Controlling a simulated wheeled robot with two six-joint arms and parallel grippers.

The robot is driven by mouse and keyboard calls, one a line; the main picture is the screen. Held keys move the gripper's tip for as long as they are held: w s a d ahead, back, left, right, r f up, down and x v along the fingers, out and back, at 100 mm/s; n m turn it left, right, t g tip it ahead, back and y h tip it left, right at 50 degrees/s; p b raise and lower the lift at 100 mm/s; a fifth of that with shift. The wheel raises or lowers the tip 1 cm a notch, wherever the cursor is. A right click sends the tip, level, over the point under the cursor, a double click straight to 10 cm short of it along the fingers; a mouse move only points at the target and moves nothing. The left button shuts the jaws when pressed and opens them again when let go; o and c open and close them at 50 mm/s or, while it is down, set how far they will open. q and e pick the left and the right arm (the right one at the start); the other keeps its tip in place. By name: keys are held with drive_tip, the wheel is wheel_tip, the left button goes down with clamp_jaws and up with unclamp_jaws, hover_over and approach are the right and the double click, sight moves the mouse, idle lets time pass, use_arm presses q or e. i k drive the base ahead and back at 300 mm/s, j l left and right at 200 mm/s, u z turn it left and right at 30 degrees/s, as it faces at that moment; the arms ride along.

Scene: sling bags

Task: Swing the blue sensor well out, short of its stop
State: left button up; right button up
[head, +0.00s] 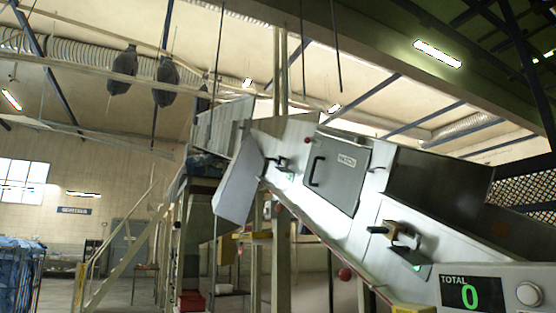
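A tilted pale metal machine fills the right half of the head view. On its sloping face are two small dark bracketed fittings, an upper one (283,164) and a lower one (402,238). The lower one has a dark knob at its left, a brownish bracket and a grey plate with a green glow below it. I cannot make out a clearly blue sensor; which fitting it is, and its swing angle, cannot be told. Neither of my grippers is in view.
A closed hatch with a handle (337,170) lies between the fittings. A pale panel (239,180) hangs at the machine's upper left. A counter display (471,294) reads TOTAL 0 beside a round white button (529,294). Stairs, a blue-filled cage (22,262) and dark hanging bags (123,70) are left.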

sight(279, 160)
drive_tip(key=i+j+z, duration=0.2)
drive_tip(key=i+j, duration=0.25)
drive_tip(key=i, duration=0.25)
drive_tip(key=i+j+z, duration=0.25)
drive_tip(key=i+j, duration=0.35)
drive_tip(key=i, duration=0.1)
